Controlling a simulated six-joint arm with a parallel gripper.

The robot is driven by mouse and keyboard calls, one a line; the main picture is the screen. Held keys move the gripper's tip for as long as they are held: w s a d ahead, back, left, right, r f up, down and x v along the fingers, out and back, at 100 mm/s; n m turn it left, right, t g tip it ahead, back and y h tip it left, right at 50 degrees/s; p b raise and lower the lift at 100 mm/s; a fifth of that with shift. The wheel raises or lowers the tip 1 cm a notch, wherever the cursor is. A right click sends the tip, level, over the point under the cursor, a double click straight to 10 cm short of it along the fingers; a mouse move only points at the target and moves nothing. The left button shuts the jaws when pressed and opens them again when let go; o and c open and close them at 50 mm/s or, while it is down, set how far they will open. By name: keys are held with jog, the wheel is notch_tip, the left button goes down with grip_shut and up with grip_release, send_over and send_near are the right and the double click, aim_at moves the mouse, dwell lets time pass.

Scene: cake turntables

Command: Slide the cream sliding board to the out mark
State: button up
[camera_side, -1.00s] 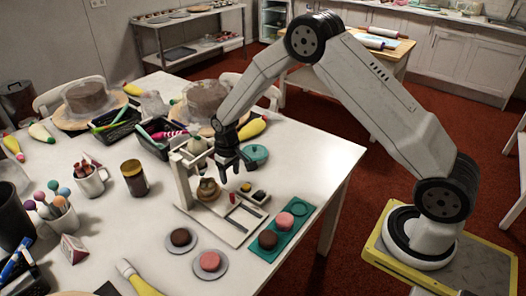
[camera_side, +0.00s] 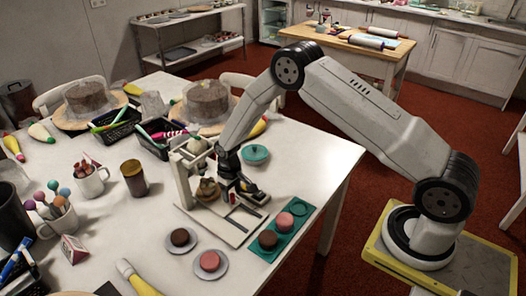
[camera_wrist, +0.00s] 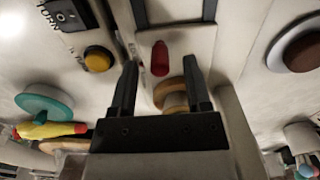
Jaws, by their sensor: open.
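The cream sliding board (camera_wrist: 192,45) appears as a pale panel beneath my fingertips in the wrist view. A small red knob (camera_wrist: 160,58) stands on it, between my two fingers. My gripper (camera_wrist: 160,72) is open, with one finger on each side of the knob; I cannot tell whether either touches it. In the side view my gripper (camera_side: 234,192) is low over the cream fixture base (camera_side: 232,231), beside its upright frame (camera_side: 183,180). I cannot clearly make out the out mark.
A tan round piece (camera_wrist: 172,95) sits close to my right finger. A yellow button (camera_wrist: 98,58) is to the left. A teal tray (camera_side: 293,236) with pink and brown rounds lies right of the fixture. Plates with a brown round (camera_side: 180,236) and pink round (camera_side: 210,261) stand in front.

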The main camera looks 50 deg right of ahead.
jog(key=shift+f, duration=0.25)
jog(key=shift+c, duration=0.7)
grip_shut()
jog(key=shift+s, duration=5.2)
jog(key=shift+o, duration=0.7)
grip_release()
jog(key=shift+w+r, duration=0.15)
jog(key=shift+w, duration=0.05)
